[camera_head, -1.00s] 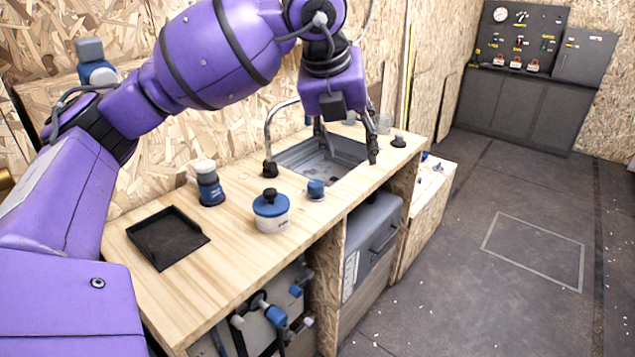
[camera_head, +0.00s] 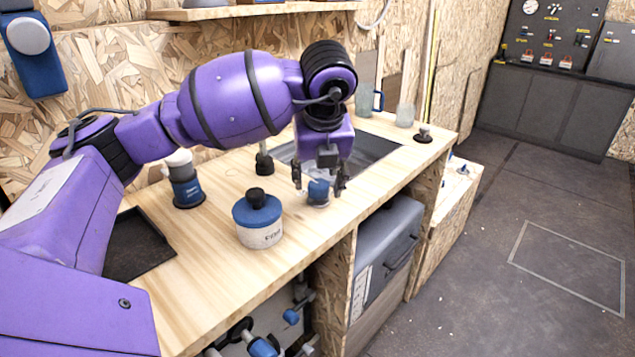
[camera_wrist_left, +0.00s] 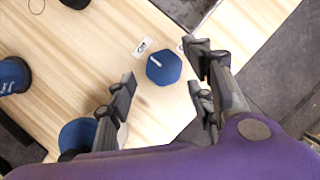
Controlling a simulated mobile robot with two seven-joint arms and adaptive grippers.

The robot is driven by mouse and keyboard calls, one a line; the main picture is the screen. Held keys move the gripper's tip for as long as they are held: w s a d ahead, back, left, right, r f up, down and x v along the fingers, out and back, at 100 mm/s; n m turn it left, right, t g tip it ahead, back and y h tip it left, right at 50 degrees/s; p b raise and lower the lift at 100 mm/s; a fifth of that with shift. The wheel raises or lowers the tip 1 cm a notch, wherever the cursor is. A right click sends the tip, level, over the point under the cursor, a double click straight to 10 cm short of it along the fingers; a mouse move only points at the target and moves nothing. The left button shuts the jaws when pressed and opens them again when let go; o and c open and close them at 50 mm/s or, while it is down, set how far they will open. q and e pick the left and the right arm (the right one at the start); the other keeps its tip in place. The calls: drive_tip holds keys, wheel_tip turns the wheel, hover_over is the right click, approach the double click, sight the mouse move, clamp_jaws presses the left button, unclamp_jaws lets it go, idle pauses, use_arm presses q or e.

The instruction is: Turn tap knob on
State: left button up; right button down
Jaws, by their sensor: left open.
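The blue tap knob (camera_head: 318,191) stands on the wooden counter near its front edge, in front of the sink. In the left wrist view the knob (camera_wrist_left: 163,69) is a faceted blue cap with a white mark, and a small white label lies on either side of it. My left gripper (camera_head: 319,183) points down with its fingers open on either side of the knob. In the left wrist view the gripper (camera_wrist_left: 162,82) is open and empty, with the knob framed between the fingers. I cannot tell whether the fingers touch it. My right gripper is not in view.
The sink (camera_head: 372,150) lies behind my left gripper; the tap base (camera_head: 264,164) shows left of it. A white pot with a blue lid (camera_head: 258,220) and a blue-and-white dispenser (camera_head: 184,182) stand to the left. Glass jugs (camera_head: 366,98) stand behind the sink.

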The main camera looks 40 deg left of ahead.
use_arm(q)
drive_tip(key=shift+x, duration=0.95)
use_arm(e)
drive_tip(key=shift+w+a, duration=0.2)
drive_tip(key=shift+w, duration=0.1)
use_arm(q)
drive_tip(key=shift+w, duration=0.1)
drive_tip(key=c, duration=1)
drive_tip(key=shift+c, duration=0.2)
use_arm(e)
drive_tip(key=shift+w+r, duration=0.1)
